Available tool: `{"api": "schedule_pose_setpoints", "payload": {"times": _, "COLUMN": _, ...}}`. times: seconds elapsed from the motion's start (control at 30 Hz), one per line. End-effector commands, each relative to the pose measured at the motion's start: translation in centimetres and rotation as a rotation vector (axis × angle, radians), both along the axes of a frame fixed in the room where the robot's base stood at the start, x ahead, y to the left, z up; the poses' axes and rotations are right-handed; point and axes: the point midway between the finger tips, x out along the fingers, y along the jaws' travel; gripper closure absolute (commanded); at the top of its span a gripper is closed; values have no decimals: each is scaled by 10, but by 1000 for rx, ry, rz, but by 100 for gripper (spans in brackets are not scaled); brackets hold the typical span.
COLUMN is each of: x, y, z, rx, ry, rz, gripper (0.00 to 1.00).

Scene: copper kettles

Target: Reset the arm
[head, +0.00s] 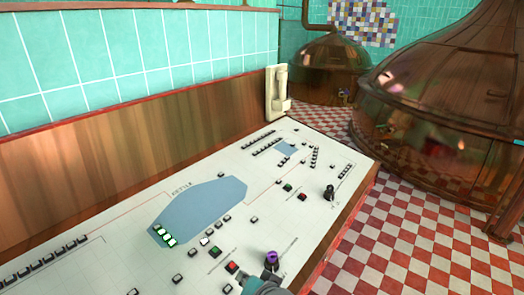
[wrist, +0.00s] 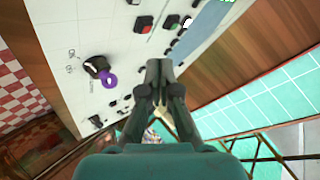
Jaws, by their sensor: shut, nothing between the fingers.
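My gripper (wrist: 158,70) is shut and empty in the wrist view, with its two fingers together over the white control panel. In the head view only part of my arm shows at the bottom edge, and the fingertips cannot be made out. The panel (head: 120,225) carries a blue kettle-shaped drawing (head: 205,200). A knob with a purple ring (head: 271,259) stands near the panel's front edge. It also shows left of my gripper in the wrist view (wrist: 109,79). A red button (head: 232,267) and a green button (head: 215,253) sit beside it.
A black knob (head: 329,192) stands further along the panel. A cream telephone (head: 278,90) hangs at the wooden backboard's end (head: 150,145). Large copper kettles (head: 440,110) stand beyond. The red-and-white checkered floor (head: 420,235) is clear at the right.

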Motion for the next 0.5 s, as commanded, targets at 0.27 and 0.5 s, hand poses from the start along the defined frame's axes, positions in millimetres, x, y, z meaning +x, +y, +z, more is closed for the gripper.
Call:
{"api": "schedule_pose_setpoints", "payload": {"times": 0.27, "x": -9, "y": -15, "z": -21, "rx": -18, "ry": -21, "rz": -11, "gripper": 100}}
{"api": "schedule_pose_setpoints", "payload": {"times": 0.5, "x": -24, "y": -36, "z": -47, "rx": -45, "ry": -56, "rz": -27, "gripper": 100}}
